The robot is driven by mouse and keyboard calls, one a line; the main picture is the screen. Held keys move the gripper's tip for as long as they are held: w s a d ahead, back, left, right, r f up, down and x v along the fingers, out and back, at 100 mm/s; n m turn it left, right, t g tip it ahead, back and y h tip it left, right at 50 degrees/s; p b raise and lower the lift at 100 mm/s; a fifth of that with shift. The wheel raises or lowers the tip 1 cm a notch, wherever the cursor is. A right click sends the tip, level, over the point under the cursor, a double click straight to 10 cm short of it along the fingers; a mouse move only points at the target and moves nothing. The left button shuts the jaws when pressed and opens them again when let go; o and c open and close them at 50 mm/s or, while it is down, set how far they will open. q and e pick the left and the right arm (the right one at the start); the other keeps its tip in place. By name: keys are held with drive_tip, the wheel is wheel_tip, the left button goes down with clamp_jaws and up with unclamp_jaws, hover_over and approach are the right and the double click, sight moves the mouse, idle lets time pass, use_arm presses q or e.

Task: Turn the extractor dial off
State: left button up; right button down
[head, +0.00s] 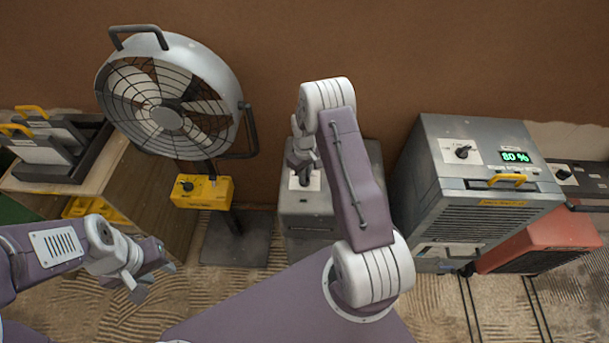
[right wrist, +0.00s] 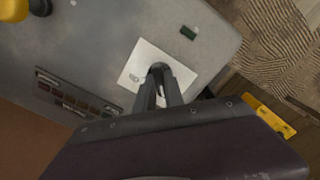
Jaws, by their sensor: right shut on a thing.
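A grey metal box (head: 308,205), which I take to be the extractor, stands in the middle of the head view. On it is a white plate (right wrist: 136,62) with a small dark dial (head: 304,180). My right gripper (right wrist: 163,70) reaches down onto this plate and is shut on the dial. The fingers hide most of the dial, so I cannot read its setting. My left gripper (head: 153,283) is at the lower left, open and empty, away from the box.
A drum fan (head: 170,95) with a yellow control box (head: 202,191) stands left of the grey box. A larger grey unit (head: 480,180) with its own dial (head: 462,152) and an "80 %" display (head: 515,156) stands to the right. A red unit (head: 540,240) is beyond it.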

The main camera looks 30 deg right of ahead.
drive_tip(key=shift+w+r, duration=0.1)
drive_tip(key=c, duration=1.4)
unclamp_jaws()
drive_tip(key=shift+c, duration=0.2)
wheel_tip(320, 180, up, 9)
